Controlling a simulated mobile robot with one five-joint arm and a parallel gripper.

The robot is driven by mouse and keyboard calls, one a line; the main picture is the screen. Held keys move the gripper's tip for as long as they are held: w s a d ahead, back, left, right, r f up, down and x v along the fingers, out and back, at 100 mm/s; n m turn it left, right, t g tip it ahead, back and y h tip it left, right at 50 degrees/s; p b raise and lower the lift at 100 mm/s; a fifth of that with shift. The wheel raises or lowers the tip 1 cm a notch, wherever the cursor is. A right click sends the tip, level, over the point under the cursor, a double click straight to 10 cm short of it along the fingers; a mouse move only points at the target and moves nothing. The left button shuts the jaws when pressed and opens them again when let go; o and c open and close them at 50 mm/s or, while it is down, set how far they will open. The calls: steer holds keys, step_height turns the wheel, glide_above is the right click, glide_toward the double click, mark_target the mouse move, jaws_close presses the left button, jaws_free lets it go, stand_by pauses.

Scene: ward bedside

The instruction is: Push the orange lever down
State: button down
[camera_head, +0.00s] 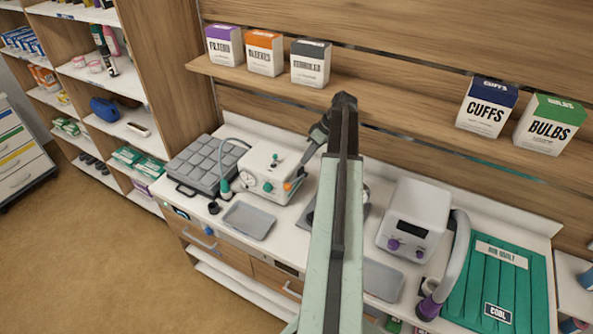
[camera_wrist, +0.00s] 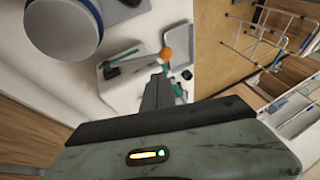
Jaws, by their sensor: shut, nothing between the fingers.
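The orange lever end (camera_head: 288,186) is at the right front of a white machine (camera_head: 262,165) with a round dial and a teal knob. In the wrist view the lever shows as an orange ball (camera_wrist: 166,53) beside the white casing (camera_wrist: 122,88). My gripper (camera_head: 299,174) is shut and empty, close to the lever on its upper right side. In the wrist view the fingertips (camera_wrist: 160,76) are just below the orange ball. I cannot tell whether they touch it.
A grey tray (camera_head: 249,221) lies in front of the machine, and a grey compartment case (camera_head: 205,163) stands left of it. A white device with purple knobs (camera_head: 412,222) stands to the right. Boxes line the shelf above (camera_head: 390,112). My arm hides part of the counter.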

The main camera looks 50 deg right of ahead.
steer(key=shift+f, duration=0.15)
steer(key=b, duration=0.9)
glide_above(296, 180)
steer(key=s+a, duration=0.2)
steer(key=a, duration=0.1)
step_height(296, 180, down, 8)
steer(key=shift+w+f, duration=0.3)
